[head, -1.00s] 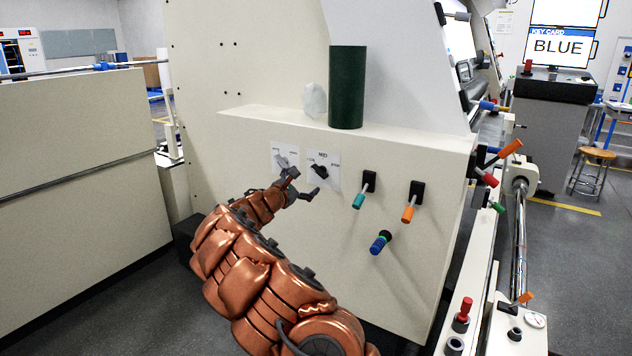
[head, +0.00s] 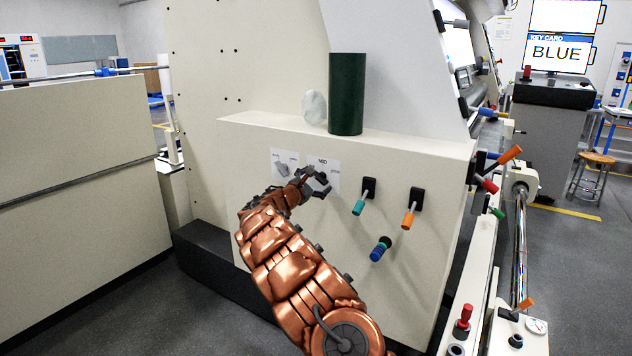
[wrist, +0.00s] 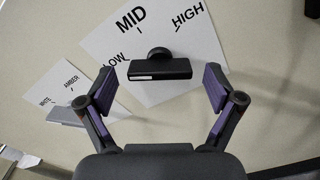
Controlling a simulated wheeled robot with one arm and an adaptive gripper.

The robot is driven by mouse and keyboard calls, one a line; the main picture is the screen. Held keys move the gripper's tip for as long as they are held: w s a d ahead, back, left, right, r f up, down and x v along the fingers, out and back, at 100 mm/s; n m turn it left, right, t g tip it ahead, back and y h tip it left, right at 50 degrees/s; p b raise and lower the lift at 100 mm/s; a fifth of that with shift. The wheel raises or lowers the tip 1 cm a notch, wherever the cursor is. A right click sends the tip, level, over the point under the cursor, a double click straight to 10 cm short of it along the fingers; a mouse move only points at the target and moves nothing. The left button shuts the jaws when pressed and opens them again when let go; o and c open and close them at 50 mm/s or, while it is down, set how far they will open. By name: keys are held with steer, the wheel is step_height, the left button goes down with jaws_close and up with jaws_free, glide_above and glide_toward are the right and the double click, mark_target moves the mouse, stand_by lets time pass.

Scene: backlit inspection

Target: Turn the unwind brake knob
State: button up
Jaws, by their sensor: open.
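A black knob (wrist: 160,69) with a bar-shaped grip sits on a white card (wrist: 178,30) marked LOW, MID and HIGH. In the wrist view its bar lies crosswise between my open fingers, with a gap on both sides. My gripper (wrist: 161,77) is open and empty, its fingertips on either side of the knob. In the head view my gripper (head: 320,183) is in front of the MID card (head: 323,164) on the cream panel (head: 300,230) and hides the knob. No name for the knob is readable.
Left of the card is a grey knob (wrist: 66,115) on an AMBER and WHITE card. To the right are a teal lever (head: 359,207), an orange lever (head: 408,216) and a blue knob (head: 380,249). A green cylinder (head: 346,95) stands on the ledge. A screen (head: 556,52) reads BLUE.

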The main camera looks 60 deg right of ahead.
steer(key=shift+d, duration=0.1)
steer(key=c, duration=1.1)
